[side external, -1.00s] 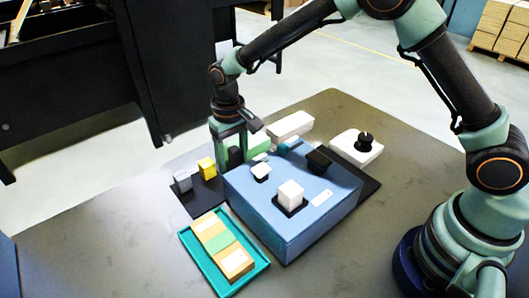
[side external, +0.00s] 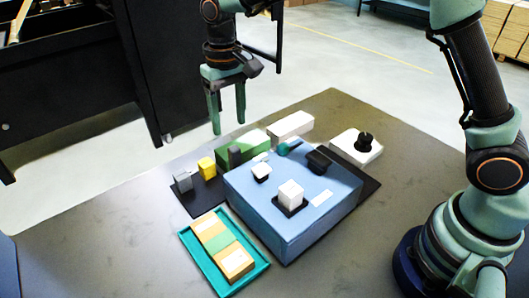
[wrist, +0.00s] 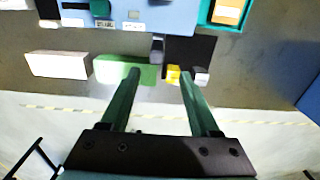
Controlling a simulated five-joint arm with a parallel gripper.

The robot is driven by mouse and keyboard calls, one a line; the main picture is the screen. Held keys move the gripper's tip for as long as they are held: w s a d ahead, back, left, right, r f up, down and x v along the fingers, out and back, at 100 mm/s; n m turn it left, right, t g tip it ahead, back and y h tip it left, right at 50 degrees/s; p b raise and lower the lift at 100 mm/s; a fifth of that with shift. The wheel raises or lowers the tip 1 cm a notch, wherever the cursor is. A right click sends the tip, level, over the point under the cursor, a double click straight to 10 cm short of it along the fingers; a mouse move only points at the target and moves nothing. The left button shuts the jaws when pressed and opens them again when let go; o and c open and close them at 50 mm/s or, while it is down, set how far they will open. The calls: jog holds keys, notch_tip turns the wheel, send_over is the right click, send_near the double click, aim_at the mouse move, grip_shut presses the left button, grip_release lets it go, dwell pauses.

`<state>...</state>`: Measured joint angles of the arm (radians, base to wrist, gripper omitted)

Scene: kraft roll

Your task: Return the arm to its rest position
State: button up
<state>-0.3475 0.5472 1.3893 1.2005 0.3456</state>
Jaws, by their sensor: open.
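My gripper (side external: 228,116) is open and empty, its two green fingers pointing down, raised above the far left edge of the table. In the wrist view its fingers (wrist: 160,72) are spread apart with nothing between them. The blue box (side external: 285,225) stands on the table below and to the right of it. A green block (side external: 232,145), a dark grey block (side external: 235,157) and a yellow block (side external: 206,168) stand behind and left of the box, apart from the fingers. My arm reaches up and over from the base at right.
A teal tray (side external: 216,282) with tan and green blocks lies at front left. A grey block (side external: 182,181) stands on a dark mat. A white block (side external: 291,125) and a white base with black knob (side external: 357,146) are behind. A black cabinet (side external: 160,60) stands beyond the table.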

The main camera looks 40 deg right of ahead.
jog(key=s+d+r+t, duration=0.3)
jog(key=s+d+r, duration=0.4)
jog(key=d+r, duration=0.25)
jog(key=s+d+f+t, duration=0.1)
jog(key=s+d+t, duration=0.1)
jog(key=s+d, duration=0.5)
jog(key=s, duration=0.3)
jog(key=shift+f+t, duration=0.3)
jog(key=shift+f, duration=0.1)
